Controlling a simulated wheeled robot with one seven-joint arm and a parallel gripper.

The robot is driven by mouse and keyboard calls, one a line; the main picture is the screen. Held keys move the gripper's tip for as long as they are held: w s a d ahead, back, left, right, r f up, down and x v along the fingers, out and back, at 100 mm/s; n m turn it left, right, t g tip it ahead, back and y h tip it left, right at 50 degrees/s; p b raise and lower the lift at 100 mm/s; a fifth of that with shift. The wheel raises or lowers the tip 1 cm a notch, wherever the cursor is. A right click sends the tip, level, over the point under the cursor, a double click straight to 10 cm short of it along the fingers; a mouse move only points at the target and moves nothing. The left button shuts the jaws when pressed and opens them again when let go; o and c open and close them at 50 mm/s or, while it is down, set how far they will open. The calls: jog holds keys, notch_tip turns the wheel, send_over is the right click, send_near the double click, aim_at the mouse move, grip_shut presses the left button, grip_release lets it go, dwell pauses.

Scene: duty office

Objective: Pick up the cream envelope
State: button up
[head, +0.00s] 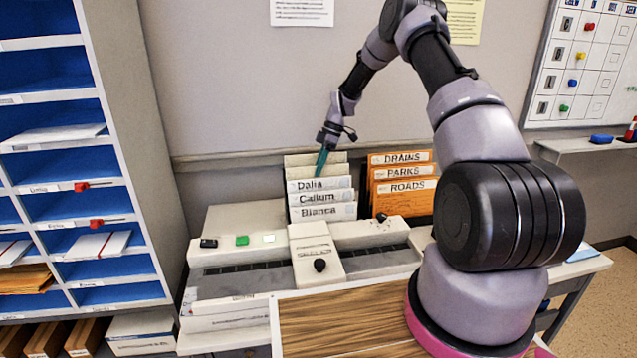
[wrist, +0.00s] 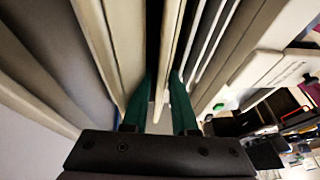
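My gripper (head: 322,160) points down into the back of a row of cream name folders (head: 320,197) labelled Dalia, Callum and Bianca. In the wrist view its two teal fingers (wrist: 160,90) stand apart. A thin cream edge (wrist: 170,45) runs between them, with dark gaps beside it, so the fingers do not look closed on it. This edge may be the cream envelope or a folder; I cannot tell which. The fingertips are partly hidden among the upright sheets.
Orange folders (head: 403,190) marked Drains, Parks and Roads stand just right of the cream ones. A grey desk machine (head: 315,262) sits in front. A blue pigeonhole shelf (head: 60,160) with papers stands at left. A wooden board (head: 345,322) lies at the front.

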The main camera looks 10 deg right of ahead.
jog(key=shift+a+f, duration=0.1)
grip_shut()
